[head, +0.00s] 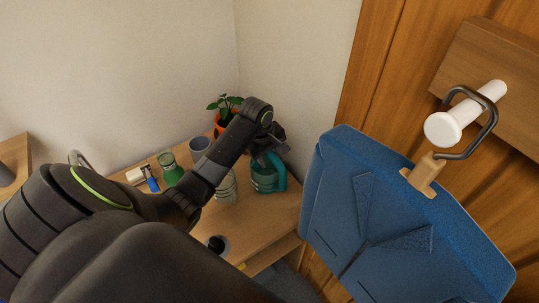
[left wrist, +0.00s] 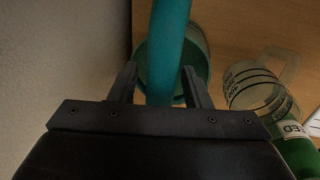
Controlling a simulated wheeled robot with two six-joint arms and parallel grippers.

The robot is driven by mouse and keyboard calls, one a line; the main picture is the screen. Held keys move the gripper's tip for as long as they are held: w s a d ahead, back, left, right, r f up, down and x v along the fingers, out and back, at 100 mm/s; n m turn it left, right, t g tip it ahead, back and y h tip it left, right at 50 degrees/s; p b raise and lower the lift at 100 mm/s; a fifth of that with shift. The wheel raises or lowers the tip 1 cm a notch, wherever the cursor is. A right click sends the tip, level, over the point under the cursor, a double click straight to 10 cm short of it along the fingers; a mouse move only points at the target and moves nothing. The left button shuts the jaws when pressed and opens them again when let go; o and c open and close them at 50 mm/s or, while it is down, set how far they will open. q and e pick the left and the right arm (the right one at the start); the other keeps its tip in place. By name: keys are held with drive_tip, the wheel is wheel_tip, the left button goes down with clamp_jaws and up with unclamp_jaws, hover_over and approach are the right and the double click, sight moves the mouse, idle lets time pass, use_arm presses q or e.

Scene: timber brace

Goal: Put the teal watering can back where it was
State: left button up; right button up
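The teal watering can (head: 267,176) stands on the wooden table near the wall corner, with its handle side to the right. My left gripper (head: 270,147) is above it in the head view, partly hidden by its own arm. In the left wrist view, the can's teal handle (left wrist: 169,45) passes between the two fingers of my left gripper (left wrist: 160,75). The fingers stand apart, with small gaps showing beside the handle, so they look open around it. My right gripper is not in view.
On the table (head: 262,232) stand a potted plant (head: 226,118), a grey-blue cup (head: 200,147), a green bottle (head: 171,170) and a clear banded jug (left wrist: 255,85). A blue bag (head: 395,215) hangs from a white peg (head: 465,113) at the right.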

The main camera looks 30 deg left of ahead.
use_arm(q)
drive_tip(key=shift+a+r, duration=0.1)
drive_tip(key=shift+r, duration=0.3)
drive_tip(key=v, duration=1.1)
drive_tip(key=shift+r+p, duration=0.2)
drive_tip(key=shift+p, duration=0.15)
